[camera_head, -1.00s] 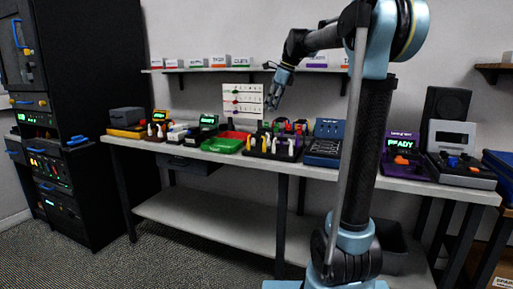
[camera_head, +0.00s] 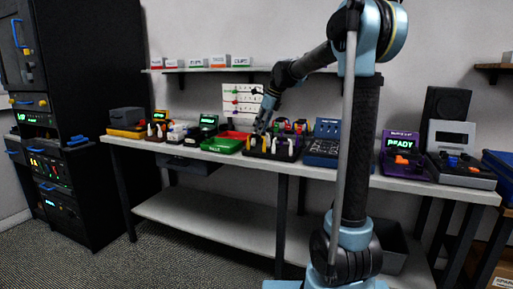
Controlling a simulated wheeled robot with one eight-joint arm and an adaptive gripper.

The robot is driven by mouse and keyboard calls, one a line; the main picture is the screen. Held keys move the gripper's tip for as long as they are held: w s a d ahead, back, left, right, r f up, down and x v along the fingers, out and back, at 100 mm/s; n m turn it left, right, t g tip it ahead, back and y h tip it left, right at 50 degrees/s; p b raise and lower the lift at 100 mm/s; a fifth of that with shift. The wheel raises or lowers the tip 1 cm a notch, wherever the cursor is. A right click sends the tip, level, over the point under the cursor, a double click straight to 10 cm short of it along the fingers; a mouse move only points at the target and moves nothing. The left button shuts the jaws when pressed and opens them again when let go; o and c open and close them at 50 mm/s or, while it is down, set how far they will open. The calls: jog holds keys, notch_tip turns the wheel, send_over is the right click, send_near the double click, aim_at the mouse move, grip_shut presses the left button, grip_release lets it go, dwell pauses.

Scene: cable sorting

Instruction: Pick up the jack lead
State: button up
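My gripper (camera_head: 262,128) reaches down over the bench to a dark holder (camera_head: 271,156) at the bench's middle. The holder carries several upright yellow and white plugs (camera_head: 253,144). The gripper's fingers are at or just above the plugs at the holder's left side. They are too small to show whether they are open, shut or touching a plug. I cannot tell which plug or cable is the jack lead.
Left of the holder are a green tray (camera_head: 222,147) and a red tray. A white panel (camera_head: 241,98) with pegs stands behind. Right of it are a blue device (camera_head: 328,129) and a purple unit reading READY (camera_head: 400,158). A shelf with labelled boxes hangs above.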

aim_at(256, 135)
jog(key=shift+x, duration=2.75)
jog(key=shift+w, duration=0.15)
jog(key=shift+r, duration=0.1)
grip_shut()
